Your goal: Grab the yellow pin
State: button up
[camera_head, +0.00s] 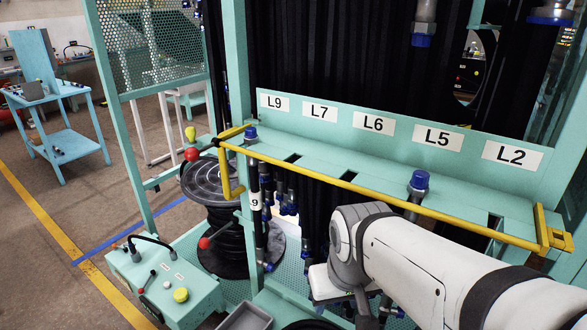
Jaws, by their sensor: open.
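No yellow part stands out clearly as the pin. A small yellow knob (190,133) stands upright at the left of the rack, just above a red ball knob (192,154). A long yellow bar (385,193) runs along the front of the labelled shelf, with a yellow bracket (551,232) at its right end. A round yellow button (181,295) sits on the green control box. My white arm reaches in from the lower right. My gripper (362,308) is open below the wrist, under the shelf, mostly hidden by the arm and apart from these yellow parts.
The green shelf (335,172) has labels L9, L7, L6, L5 and L2, with blue-capped hose ends (419,182) in slots. A hose reel (215,185) and the control box (165,285) stand at left. Open floor and a blue table (66,143) lie further left.

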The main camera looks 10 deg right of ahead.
aim_at(190, 132)
jog(key=u, duration=0.4)
jog(key=k, duration=1.25)
jog(key=u, duration=1)
jog(key=i, duration=1.4)
jog(key=z, duration=0.3)
jog(key=i, duration=1.2)
jog(key=z, duration=1.05)
jog(key=i, duration=0.45)
jog(key=z, duration=0.25)
jog(key=k, duration=0.65)
jog(key=z, duration=0.25)
